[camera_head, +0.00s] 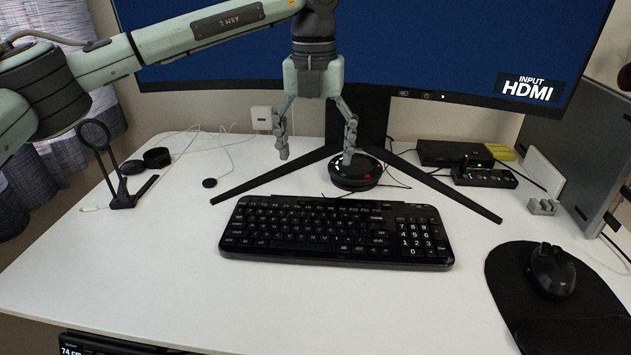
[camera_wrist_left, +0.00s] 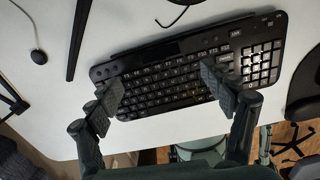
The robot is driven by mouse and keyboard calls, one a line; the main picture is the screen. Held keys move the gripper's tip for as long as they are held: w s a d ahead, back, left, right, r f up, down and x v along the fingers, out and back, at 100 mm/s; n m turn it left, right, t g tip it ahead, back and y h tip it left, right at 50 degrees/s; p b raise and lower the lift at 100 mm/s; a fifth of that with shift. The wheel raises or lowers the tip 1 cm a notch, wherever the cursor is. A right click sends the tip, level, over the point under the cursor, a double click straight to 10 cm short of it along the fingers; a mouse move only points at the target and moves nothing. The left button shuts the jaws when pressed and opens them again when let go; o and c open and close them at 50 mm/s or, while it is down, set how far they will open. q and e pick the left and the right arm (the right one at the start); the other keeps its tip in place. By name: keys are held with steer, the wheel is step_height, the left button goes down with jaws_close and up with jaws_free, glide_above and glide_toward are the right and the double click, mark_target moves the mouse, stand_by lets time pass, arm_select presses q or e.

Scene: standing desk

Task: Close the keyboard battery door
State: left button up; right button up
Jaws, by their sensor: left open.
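The black keyboard (camera_head: 336,232) lies keys up on the white desk, in front of the monitor stand. It also shows in the left wrist view (camera_wrist_left: 185,75), below the fingers. I cannot make out its battery door in either view. My left gripper (camera_head: 315,155) hangs open and empty above the far edge of the keyboard, fingers pointing down and spread apart. In the left wrist view its two fingertips (camera_wrist_left: 168,95) overlap the keyboard in the picture, one toward each side. My right gripper is in neither view.
A monitor (camera_head: 380,45) stands behind on splayed black legs (camera_head: 445,187). A round black puck device (camera_head: 355,172) sits behind the keyboard. A mouse (camera_head: 552,270) rests on a black pad (camera_head: 510,290) at right. A black stand (camera_head: 115,165) is at left. The desk front-left is clear.

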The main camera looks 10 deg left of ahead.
mark_target(315, 200)
arm_select(q)
steer(key=shift+f+n, duration=0.3)
steer(key=shift+f, duration=0.2)
step_height(315, 200, down, 7)
steer(key=shift+r, duration=0.1)
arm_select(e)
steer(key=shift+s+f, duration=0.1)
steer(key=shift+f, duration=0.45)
arm_select(q)
steer(key=shift+c, duration=0.5)
